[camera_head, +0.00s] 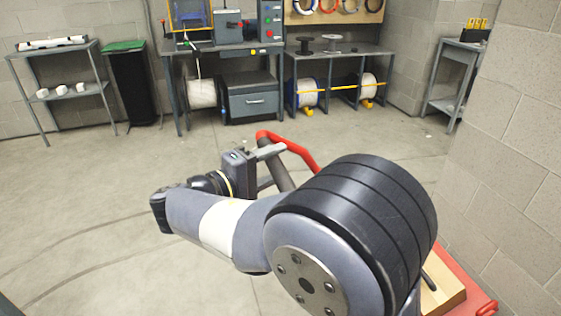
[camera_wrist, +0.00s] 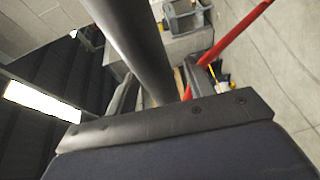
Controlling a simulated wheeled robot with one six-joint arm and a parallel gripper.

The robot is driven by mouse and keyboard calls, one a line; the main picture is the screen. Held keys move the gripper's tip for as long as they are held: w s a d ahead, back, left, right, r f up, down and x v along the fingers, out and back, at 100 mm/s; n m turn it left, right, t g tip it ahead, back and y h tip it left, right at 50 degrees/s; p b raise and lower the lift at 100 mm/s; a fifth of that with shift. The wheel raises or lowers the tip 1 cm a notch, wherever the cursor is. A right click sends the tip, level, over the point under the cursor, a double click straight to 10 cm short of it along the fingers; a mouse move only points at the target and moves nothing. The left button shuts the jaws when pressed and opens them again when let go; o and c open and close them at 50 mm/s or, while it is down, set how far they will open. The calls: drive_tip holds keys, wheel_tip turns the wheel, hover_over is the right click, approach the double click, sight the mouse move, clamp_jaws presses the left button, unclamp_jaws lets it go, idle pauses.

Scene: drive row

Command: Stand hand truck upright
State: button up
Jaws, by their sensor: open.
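The hand truck's red frame (camera_head: 300,152) shows in the head view just beyond my arm, its bent top bar running down to the right until my arm hides it. A dark grey tube (camera_head: 277,172) slants down from its top corner. My gripper (camera_head: 272,162) is open, with its fingers on either side of that tube. In the wrist view the tube (camera_wrist: 135,45) passes between the open fingers (camera_wrist: 166,88), and a red bar (camera_wrist: 232,38) runs beside it. I cannot tell whether the fingers touch the tube. Most of the truck is hidden, so its tilt is unclear.
A red edge (camera_head: 478,288) and a tan wooden piece (camera_head: 443,290) show at lower right, beside the block wall (camera_head: 510,170). Workbenches (camera_head: 225,47), a green-topped bin (camera_head: 130,80) and a shelf (camera_head: 65,88) line the back. The floor (camera_head: 90,190) at left is clear.

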drive_tip(key=shift+x, duration=1.05)
clamp_jaws()
